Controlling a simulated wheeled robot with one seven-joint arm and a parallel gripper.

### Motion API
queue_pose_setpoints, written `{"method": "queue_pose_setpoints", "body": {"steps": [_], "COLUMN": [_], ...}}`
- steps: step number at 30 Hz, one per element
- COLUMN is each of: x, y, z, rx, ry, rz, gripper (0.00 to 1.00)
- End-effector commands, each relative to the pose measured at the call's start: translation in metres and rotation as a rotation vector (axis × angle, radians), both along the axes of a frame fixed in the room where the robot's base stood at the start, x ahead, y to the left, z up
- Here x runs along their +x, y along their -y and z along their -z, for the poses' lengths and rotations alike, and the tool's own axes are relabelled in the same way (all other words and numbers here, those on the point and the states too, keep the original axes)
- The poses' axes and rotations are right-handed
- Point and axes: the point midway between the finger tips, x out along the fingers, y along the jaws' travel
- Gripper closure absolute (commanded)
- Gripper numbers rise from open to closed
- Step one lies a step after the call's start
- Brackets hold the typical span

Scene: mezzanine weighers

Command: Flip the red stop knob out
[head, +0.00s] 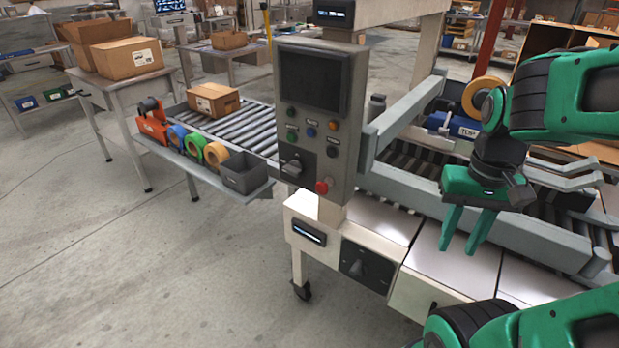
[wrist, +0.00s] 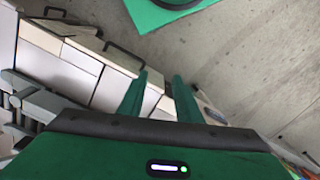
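The red stop knob (head: 323,186) sits at the bottom right of the grey control panel (head: 312,110), below the coloured buttons and beside a dark rotary switch. It cannot be made out in the wrist view. My gripper (head: 461,243) hangs to the right of the panel, over the white cabinet tops, fingers pointing down and well apart from the knob. Its two green fingers also show in the wrist view (wrist: 160,95), with a gap between them and nothing held.
A grey rail (head: 480,220) of the conveyor frame runs behind my gripper. White cabinets (head: 455,275) stand below it. A shelf left of the panel carries tape rolls (head: 215,153) and a grey bin (head: 247,173). The floor in front of the panel is clear.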

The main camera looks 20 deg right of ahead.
Motion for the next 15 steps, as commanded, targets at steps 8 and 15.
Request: {"method": "queue_pose_setpoints", "body": {"steps": [8,15], "x": [-0.0003,0.0023], "y": [-0.0001,-0.0033], "z": [0.0000,-0.0050], "rx": [0.000,-0.019], "ry": [0.000,0.035], "rz": [0.001,-0.042], "gripper": [0.69,0.52]}}
